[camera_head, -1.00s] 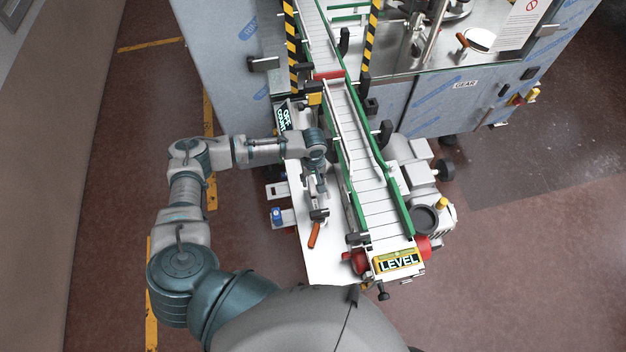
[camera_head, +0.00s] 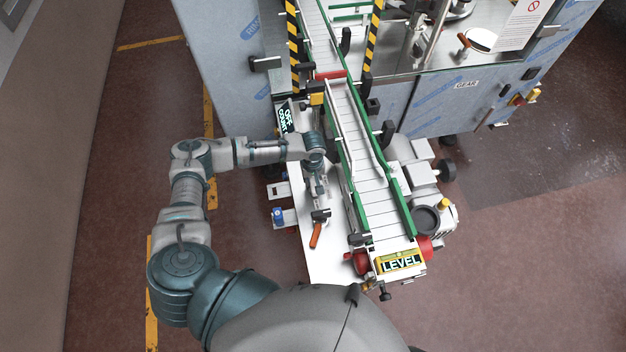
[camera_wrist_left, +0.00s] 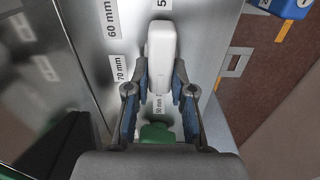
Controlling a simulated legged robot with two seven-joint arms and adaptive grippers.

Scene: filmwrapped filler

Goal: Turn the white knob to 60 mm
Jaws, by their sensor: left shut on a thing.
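The white knob (camera_wrist_left: 161,50) is an elongated block in the left wrist view, with its long side running up the picture. My left gripper (camera_wrist_left: 161,76) is shut on it, with one finger at each side of its lower part. A label "60 mm" (camera_wrist_left: 111,18) stands to the upper left of the knob, and "70 mm" (camera_wrist_left: 121,68) is just left of the fingers. In the head view my left gripper (camera_head: 318,192) is over the white plate; the knob cannot be made out there. My right gripper is not in view.
A conveyor (camera_head: 372,195) with green rails runs right of my left arm. An orange handle (camera_head: 316,235) lies close in front of the gripper. A "LEVEL" sign (camera_head: 400,262) is at the conveyor's near end. A blue part (camera_wrist_left: 296,7) is at the wrist view's upper right.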

